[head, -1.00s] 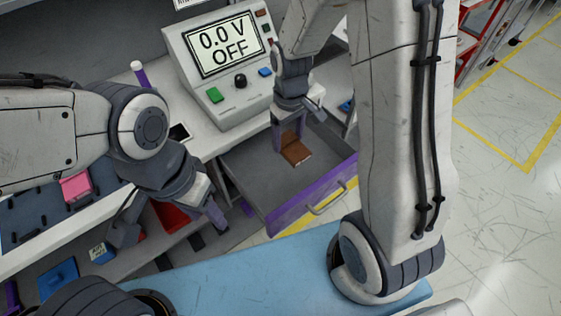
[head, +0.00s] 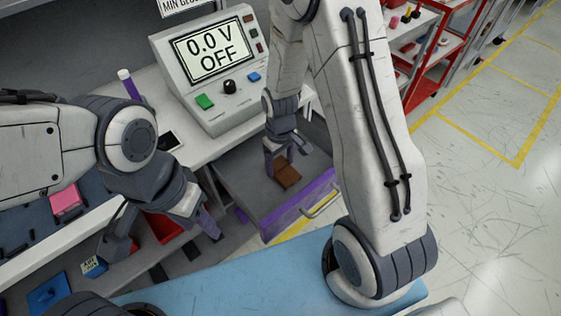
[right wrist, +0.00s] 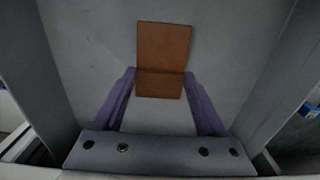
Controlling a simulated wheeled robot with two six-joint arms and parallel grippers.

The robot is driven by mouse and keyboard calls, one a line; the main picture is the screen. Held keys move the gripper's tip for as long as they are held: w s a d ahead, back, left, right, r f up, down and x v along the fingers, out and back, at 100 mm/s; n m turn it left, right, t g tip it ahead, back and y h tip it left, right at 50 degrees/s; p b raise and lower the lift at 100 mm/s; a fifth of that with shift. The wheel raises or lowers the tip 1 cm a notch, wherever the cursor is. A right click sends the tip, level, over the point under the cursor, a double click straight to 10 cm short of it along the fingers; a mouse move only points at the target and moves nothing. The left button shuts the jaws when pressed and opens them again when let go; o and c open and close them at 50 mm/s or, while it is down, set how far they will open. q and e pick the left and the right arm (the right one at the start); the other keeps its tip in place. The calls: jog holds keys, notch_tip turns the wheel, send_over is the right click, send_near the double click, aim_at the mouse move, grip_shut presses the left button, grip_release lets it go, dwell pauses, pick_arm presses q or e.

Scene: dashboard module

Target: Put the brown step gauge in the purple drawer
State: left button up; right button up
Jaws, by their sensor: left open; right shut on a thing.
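The brown step gauge (head: 286,175) is inside the open purple drawer (head: 285,215). My right gripper (head: 287,160) reaches down into the drawer and is shut on the gauge. In the right wrist view the gauge (right wrist: 163,50) has its lower end between the two purple fingers (right wrist: 160,88), with the grey drawer floor (right wrist: 95,45) behind it. I cannot tell whether the gauge touches that floor. My left gripper (head: 165,238) is open and empty, left of the drawer.
The power supply (head: 215,70) reading "0.0 V OFF" stands on the bench behind the drawer. A red shelf cart (head: 420,50) stands at the back right.

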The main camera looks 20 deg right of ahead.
aim_at(280, 165)
jog(key=o, duration=1.3)
jog(key=shift+o, duration=0.2)
jog(key=shift+r, duration=0.2)
notch_tip(280, 165, up, 10)
jog(key=r, duration=0.1)
jog(key=s+a+r+n, duration=0.1)
jog(key=s+a+r, duration=0.2)
jog(key=s, duration=0.3)
jog(key=s+a+r+n, duration=0.1)
jog(key=s+a+r, duration=0.2)
jog(key=s+a, duration=0.2)
jog(key=s+a+r+n+y, duration=0.1)
jog(key=s+a+r, duration=0.1)
jog(key=s, duration=0.6)
jog(key=shift+s+a+r+p, duration=0.35)
jog(key=shift+a+r+p, duration=0.1)
jog(key=shift+a, duration=0.45)
notch_tip(280, 165, up, 2)
jog(key=p, duration=0.2)
jog(key=shift+r+p, duration=0.25)
jog(key=shift+p, duration=0.05)
